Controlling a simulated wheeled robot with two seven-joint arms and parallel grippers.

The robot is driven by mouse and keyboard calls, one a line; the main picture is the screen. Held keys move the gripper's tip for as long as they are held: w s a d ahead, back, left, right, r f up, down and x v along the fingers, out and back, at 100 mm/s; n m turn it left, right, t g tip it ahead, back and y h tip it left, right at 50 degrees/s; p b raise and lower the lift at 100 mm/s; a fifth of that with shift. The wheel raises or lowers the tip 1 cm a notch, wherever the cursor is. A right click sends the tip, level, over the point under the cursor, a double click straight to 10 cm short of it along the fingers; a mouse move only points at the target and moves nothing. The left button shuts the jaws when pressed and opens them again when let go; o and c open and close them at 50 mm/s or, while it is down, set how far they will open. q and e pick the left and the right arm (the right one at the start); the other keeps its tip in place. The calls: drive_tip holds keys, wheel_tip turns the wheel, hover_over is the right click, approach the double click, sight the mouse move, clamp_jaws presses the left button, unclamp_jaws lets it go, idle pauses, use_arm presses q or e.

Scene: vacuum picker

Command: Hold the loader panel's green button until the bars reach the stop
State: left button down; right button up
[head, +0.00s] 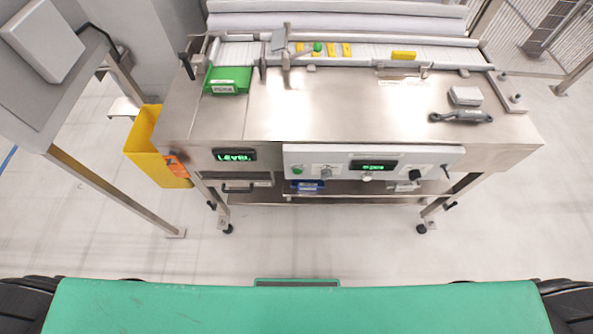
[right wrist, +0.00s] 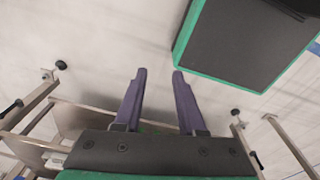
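The light grey loader panel (head: 440,156) is on the front of a steel bench. A small green button (head: 298,170) is at its left end, with nothing touching it. Several yellow bars (head: 403,55) lie on the white track (head: 450,55) at the back of the bench, most grouped left of centre. A metal bracket (head: 286,62) crosses the track beside that group; I cannot tell whether it is the stop. My right gripper (right wrist: 158,74) shows in the right wrist view, fingers apart and empty, away from the panel. My left gripper is not in view.
A green tray (head: 227,88) sits at the bench's back left. A yellow bin (head: 150,150) hangs off its left side. A grey box (head: 465,95) and a dark handled tool (head: 460,117) lie at right. Clear floor (head: 330,240) lies between me and the bench.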

drive_tip(key=shift+a, duration=0.2)
drive_tip(key=shift+a, duration=0.1)
drive_tip(key=shift+c, duration=0.6)
drive_tip(key=shift+a, duration=0.2)
clamp_jaws()
drive_tip(key=shift+w+d, duration=0.1)
drive_tip(key=shift+d, duration=0.15)
idle(0.5)
